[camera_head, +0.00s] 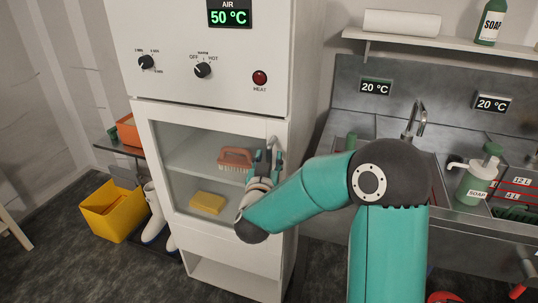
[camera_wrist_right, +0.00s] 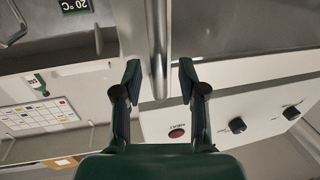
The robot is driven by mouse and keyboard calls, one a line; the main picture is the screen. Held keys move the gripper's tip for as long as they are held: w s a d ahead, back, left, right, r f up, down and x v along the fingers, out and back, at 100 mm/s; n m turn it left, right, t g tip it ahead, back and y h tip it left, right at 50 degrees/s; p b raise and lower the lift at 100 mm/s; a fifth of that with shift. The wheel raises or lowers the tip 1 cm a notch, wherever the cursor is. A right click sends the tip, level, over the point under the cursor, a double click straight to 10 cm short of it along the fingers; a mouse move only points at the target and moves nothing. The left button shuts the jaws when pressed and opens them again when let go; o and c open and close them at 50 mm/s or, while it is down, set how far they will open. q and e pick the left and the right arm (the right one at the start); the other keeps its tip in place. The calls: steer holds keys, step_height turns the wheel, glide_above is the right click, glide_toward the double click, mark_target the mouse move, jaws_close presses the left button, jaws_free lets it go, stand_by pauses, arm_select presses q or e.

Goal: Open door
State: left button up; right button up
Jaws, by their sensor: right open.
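The cabinet door (camera_head: 186,211) has a white frame and a glass pane, and it looks closed. Its metal bar handle (camera_wrist_right: 159,30) runs between the fingers of my right gripper (camera_wrist_right: 160,78) in the right wrist view. The fingers are open, one on each side of the bar, with a gap on both sides. In the head view my right gripper (camera_head: 271,158) is at the door's right edge, and the gripper and wrist hide most of the handle. My left gripper is not in view.
Behind the glass are a brush (camera_head: 235,157) and a yellow sponge (camera_head: 207,202). Knobs and a red lamp (camera_head: 260,77) sit above the door. A yellow bucket (camera_head: 109,211) and white boots (camera_head: 153,226) stand at the left. The sink counter (camera_head: 465,214) is at the right.

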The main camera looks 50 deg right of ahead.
steer(key=shift+w+d, duration=0.3)
steer(key=shift+d, duration=0.15)
jaws_close()
